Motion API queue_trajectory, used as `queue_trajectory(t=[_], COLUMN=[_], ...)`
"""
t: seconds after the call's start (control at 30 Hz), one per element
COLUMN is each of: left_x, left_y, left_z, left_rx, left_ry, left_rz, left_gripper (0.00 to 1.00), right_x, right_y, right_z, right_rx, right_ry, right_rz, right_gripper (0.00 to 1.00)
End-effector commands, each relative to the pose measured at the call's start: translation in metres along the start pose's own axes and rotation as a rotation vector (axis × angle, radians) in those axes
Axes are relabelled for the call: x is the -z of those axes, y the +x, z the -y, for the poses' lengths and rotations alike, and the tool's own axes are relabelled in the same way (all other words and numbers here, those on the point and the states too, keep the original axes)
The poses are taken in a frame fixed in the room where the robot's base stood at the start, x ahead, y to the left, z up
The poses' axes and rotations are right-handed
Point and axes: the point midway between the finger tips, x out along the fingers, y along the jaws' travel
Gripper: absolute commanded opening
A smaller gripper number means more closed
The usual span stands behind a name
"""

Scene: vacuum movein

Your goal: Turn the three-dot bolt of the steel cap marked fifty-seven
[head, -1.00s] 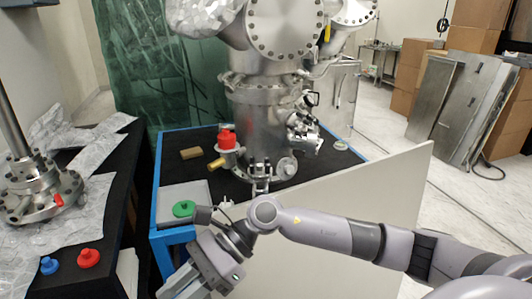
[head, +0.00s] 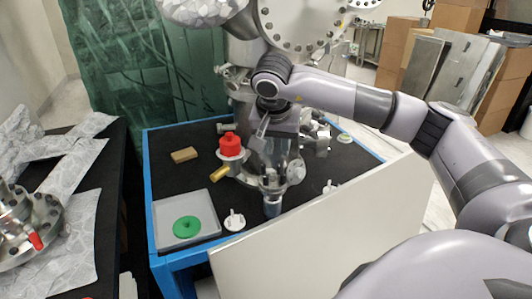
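A steel vacuum apparatus stands on the blue-framed table, with a small round steel cap (head: 296,171) at its lower front. I cannot read a fifty-seven or make out three dots on any cap or bolt. My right gripper (head: 265,138) points down in front of the steel column, just right of the red knob (head: 231,145). Its fingertips blend with the metal behind, so I cannot tell whether it is open or touching anything. A steel cylinder (head: 272,206) shows below it. My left gripper is out of view.
A grey tray (head: 206,214) with a green disc (head: 187,227) is at the table's front left. A small white fitting (head: 235,220) stands beside it, another (head: 330,186) farther right. A tan block (head: 185,155) lies behind. A white panel (head: 320,240) edges the front right.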

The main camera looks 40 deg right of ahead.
Motion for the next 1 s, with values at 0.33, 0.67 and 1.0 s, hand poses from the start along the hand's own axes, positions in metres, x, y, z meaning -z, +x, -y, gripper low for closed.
queue_trajectory(t=[0.33,0.67,1.0], left_x=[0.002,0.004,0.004], left_y=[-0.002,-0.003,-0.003], left_z=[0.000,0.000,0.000], left_rx=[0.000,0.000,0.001], left_ry=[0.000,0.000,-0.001], left_rz=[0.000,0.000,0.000], left_gripper=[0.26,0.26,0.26], right_x=[0.000,0.000,0.000], right_y=[0.042,0.071,0.071], right_z=[-0.001,0.000,0.000], right_rx=[-0.005,0.000,0.000], right_ry=[0.002,0.000,0.000], right_rz=[0.002,0.001,0.001], right_gripper=[0.26,0.26,0.00])
